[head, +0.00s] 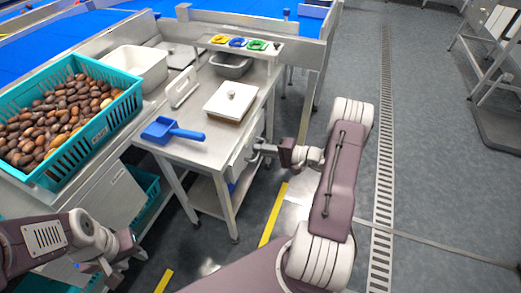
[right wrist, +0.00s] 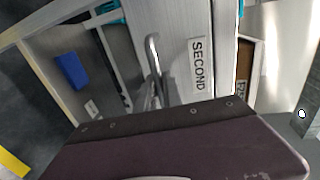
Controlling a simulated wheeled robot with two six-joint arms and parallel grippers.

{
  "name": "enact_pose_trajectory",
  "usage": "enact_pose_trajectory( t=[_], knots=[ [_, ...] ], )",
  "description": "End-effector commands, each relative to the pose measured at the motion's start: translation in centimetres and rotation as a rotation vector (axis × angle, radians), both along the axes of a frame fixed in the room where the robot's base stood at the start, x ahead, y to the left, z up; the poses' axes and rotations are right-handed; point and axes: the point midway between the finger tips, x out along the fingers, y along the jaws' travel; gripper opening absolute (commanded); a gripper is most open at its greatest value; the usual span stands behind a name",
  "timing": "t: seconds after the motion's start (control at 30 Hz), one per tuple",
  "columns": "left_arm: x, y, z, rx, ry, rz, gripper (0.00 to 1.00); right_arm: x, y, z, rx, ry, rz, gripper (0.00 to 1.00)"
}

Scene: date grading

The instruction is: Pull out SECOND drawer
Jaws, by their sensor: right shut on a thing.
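The drawer front labelled SECOND (right wrist: 222,45) fills the middle of the right wrist view, its label turned sideways. It carries a curved metal bar handle (right wrist: 151,50). My right gripper (right wrist: 153,92) is shut on this handle; the fingertips are partly hidden. In the head view my right gripper (head: 262,152) is at the right side of the steel table, against the pale drawer front (head: 240,158). How far the drawer stands out is hard to tell. My left gripper (head: 118,262) is low at the left, away from the drawers; its jaws are unclear.
A teal crate (head: 62,160) of dates stands at left. A blue thing (right wrist: 71,71) lies below the drawer.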

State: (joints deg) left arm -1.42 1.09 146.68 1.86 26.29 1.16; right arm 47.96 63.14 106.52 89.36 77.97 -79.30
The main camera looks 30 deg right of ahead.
Motion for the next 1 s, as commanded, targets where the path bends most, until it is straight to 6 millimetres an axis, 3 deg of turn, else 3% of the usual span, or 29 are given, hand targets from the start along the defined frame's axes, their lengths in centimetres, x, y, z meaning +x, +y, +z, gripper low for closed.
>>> enact_pose_trajectory(
  t=[0.8,1.0],
  knots=[
    [0.0,0.0,0.0,0.0,0.0,0.0,0.36,-0.1,0.0,-0.1,0.0,0.002,0.001,0.0],
    [0.0,0.0,-0.2,0.0,0.0,0.0,0.36,-1.5,-1.3,-0.1,0.0,0.002,-0.003,0.0]
  ],
)
